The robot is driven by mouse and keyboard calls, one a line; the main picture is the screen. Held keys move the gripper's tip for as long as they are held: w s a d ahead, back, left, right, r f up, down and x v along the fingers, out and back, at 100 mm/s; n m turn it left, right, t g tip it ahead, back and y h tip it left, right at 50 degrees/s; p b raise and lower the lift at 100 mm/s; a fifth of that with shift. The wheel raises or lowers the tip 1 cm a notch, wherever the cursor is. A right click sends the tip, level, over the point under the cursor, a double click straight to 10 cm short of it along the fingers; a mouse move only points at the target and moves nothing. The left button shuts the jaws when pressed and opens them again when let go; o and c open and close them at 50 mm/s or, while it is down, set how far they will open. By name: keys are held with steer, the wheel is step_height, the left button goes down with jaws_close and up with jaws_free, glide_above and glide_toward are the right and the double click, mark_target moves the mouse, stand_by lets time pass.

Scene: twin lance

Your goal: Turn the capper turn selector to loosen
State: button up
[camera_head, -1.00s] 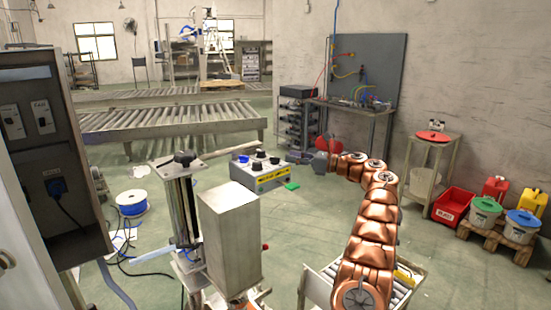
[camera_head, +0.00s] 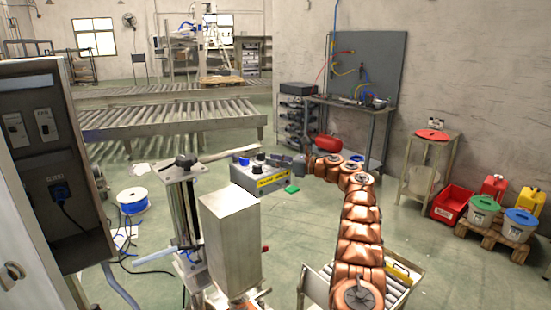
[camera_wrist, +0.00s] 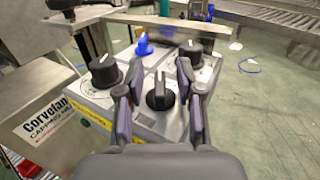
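The capper control box (camera_head: 262,181) is grey with a yellow strip and knobs on top. In the wrist view its top panel (camera_wrist: 140,113) carries a black knob at left (camera_wrist: 104,72), a blue knob (camera_wrist: 144,45), a black knob at back right (camera_wrist: 190,52) and a black pointer knob (camera_wrist: 160,92) in the middle. I cannot read which is the turn selector. My gripper (camera_wrist: 155,80) is open, with one finger on each side of the middle knob and visible gaps to it. In the head view my gripper (camera_head: 297,163) is at the box's right end.
A tall grey metal housing (camera_head: 231,240) and a clamp post (camera_head: 184,205) stand left of the box. A roller conveyor (camera_head: 170,118) runs behind. A workbench (camera_head: 350,110) stands at the back right.

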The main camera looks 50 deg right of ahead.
jaws_close()
stand_by(0.3)
